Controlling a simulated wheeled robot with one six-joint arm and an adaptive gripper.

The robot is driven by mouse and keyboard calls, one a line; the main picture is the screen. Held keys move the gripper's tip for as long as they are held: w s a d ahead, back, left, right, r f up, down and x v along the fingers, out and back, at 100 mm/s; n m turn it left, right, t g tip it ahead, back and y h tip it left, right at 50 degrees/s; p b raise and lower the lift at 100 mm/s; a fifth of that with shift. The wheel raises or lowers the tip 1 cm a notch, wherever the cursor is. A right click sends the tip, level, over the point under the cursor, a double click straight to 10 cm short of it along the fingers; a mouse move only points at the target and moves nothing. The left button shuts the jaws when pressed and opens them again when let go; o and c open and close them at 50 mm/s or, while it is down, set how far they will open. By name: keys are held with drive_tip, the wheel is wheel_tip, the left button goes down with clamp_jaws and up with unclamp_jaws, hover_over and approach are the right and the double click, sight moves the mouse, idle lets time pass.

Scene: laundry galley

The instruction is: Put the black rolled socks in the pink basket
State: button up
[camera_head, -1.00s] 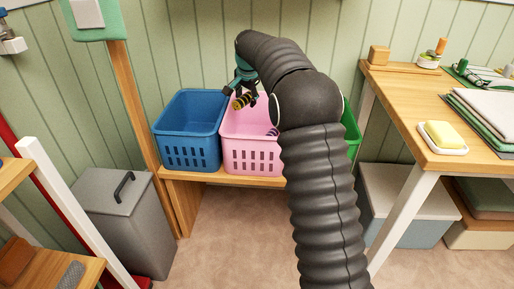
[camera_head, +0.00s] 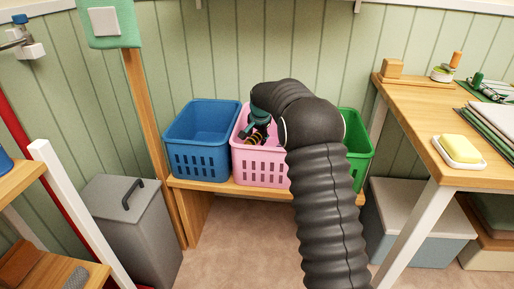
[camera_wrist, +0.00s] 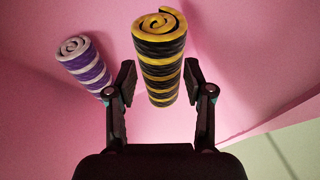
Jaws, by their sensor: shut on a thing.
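The pink basket (camera_head: 258,168) stands between the blue and green baskets, partly hidden by my arm. My gripper (camera_head: 256,136) is down at the basket's opening, inside its rim. It is shut on the black rolled socks (camera_wrist: 159,62), a roll with yellow stripes, which also shows in the head view (camera_head: 253,140). In the wrist view the roll stands between my fingers (camera_wrist: 158,85), with pink basket walls around it. A purple and white rolled pair (camera_wrist: 84,66) lies in the pink basket to the left of the held roll.
The blue basket (camera_head: 199,160) is on the left and looks empty. The green basket (camera_head: 357,155) is on the right, mostly behind my arm. All stand on a wooden bench (camera_head: 218,187). A grey bin (camera_head: 130,225) is at left, a wooden table (camera_head: 425,125) with yellow soap (camera_head: 460,148) at right.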

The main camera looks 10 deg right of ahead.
drive_tip(key=shift+f, duration=2.4)
drive_tip(key=shift+f, duration=0.15)
drive_tip(key=o, duration=1.1)
drive_tip(key=shift+o, duration=0.2)
